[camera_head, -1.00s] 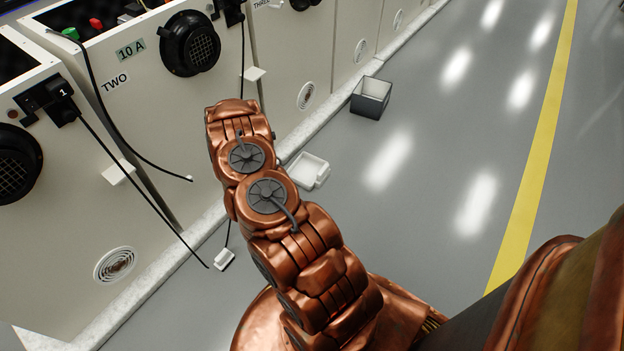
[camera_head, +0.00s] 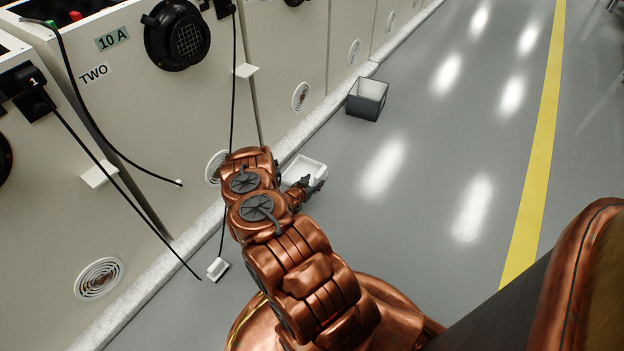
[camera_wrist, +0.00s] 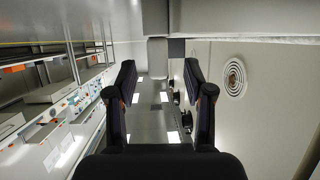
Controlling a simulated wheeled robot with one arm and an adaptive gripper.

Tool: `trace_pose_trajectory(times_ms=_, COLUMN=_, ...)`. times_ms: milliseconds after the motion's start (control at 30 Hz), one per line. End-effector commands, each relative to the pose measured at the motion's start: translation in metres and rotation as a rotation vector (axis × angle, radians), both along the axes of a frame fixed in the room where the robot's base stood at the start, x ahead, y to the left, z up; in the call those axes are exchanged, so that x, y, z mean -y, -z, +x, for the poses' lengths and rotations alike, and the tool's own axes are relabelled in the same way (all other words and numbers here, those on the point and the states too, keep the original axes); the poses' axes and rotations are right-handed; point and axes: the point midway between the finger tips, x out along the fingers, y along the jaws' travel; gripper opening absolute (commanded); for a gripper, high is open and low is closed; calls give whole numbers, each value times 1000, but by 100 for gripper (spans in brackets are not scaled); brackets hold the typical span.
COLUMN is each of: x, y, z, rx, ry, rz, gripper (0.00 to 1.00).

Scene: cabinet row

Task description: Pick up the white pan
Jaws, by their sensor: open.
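The white pan (camera_head: 308,167) is a shallow, light rectangular dish on the grey floor, close to the foot of the cabinet row. My arm and gripper hide part of its near side in the head view. My gripper (camera_head: 311,187) is at the pan's near right side in that view; whether it touches the pan cannot be told. In the wrist view my gripper (camera_wrist: 160,82) is open, with nothing seen held between its two dark fingers. A pale block shows at the top of that view, and I cannot tell whether it is the pan.
A grey open bin (camera_head: 367,99) stands on the floor beyond the pan. The cabinets (camera_head: 130,110) line the left, with a black cable (camera_head: 115,215) hanging down to a small white piece (camera_head: 217,269) on the floor. The floor right of the pan is clear up to the yellow line (camera_head: 540,150).

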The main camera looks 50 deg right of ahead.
Motion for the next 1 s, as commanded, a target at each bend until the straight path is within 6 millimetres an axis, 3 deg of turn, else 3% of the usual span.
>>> trace_pose_trajectory(times_ms=333, x=42, y=13, z=3, rx=4, ry=4, rz=-3, gripper=52)
trace_pose_trajectory(times_ms=633, x=47, y=13, z=3, rx=0, ry=2, rz=1, gripper=52)
trace_pose_trajectory(times_ms=1000, x=47, y=13, z=3, rx=1, ry=3, rz=0, gripper=15)
